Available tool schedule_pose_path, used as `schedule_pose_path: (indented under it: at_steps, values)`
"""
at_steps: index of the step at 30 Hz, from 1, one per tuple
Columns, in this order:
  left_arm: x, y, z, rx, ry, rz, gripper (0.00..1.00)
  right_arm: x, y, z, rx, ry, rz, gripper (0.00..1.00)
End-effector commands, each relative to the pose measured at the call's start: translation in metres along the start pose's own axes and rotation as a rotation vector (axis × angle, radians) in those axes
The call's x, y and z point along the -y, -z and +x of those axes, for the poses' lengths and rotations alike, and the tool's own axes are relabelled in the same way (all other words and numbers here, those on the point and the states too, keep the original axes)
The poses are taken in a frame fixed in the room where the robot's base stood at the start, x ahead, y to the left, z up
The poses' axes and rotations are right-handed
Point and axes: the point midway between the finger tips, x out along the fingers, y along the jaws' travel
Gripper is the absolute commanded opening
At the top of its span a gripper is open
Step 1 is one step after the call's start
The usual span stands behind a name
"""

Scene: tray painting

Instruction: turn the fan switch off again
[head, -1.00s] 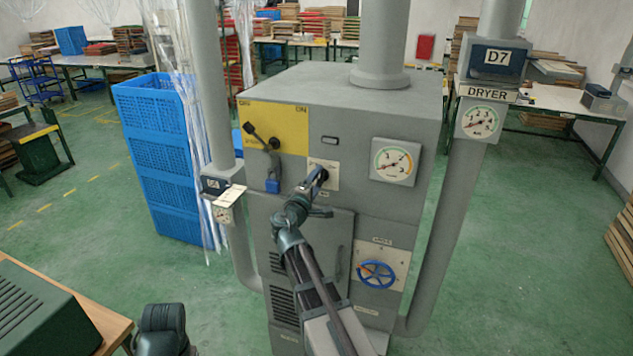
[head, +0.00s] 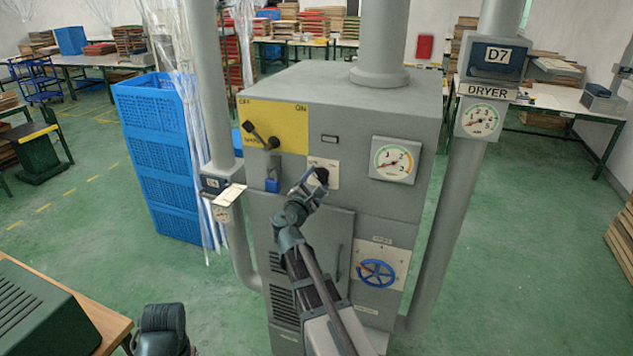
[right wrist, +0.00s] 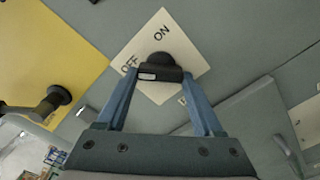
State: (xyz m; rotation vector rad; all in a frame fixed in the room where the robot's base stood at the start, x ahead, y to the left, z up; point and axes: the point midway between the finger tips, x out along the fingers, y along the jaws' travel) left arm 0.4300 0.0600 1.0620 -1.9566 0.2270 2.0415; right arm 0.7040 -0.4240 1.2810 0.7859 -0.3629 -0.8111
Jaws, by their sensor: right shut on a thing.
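The fan switch (right wrist: 166,60) is a black knob with a bar handle on a cream plate (right wrist: 183,52) marked OFF and ON. In the head view the plate (head: 331,171) is on the grey dryer cabinet's front, below the small dark slot. My right gripper (right wrist: 160,76) is shut on the bar handle, one blue finger at each end. The bar's left end, with a pale mark, lies close to the OFF lettering in the wrist view. In the head view my right gripper (head: 312,184) partly hides the knob. My left gripper does not show.
A gauge (head: 395,160) sits to the right, and a blue handwheel (head: 376,273) lower down. A pipe (head: 217,90) stands at the cabinet's left.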

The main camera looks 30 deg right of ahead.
Motion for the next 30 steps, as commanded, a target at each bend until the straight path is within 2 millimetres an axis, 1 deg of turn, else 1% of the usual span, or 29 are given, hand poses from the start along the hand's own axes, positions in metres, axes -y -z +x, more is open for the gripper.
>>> schedule_pose_path:
  at_steps: [9,22,23,24,27,30]
  values:
    - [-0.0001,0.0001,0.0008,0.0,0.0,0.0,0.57,0.0014,0.0006,-0.0009,-0.002,0.002,-0.063,0.13]
    - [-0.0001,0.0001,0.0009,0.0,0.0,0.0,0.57,0.0016,0.0005,-0.0011,-0.002,0.002,-0.07,0.13]
    - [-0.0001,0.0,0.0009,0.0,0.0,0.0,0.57,0.0016,0.0004,-0.0011,-0.002,0.002,-0.069,0.74]
    - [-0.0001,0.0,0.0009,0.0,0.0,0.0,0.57,0.0016,0.0004,-0.0011,-0.002,0.002,-0.069,0.81]
    - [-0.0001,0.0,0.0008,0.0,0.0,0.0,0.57,0.0014,0.0003,-0.0009,-0.001,0.001,-0.069,0.99]
    - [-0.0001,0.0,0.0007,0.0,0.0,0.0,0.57,0.0011,0.0002,-0.0006,-0.001,0.001,-0.069,0.99]
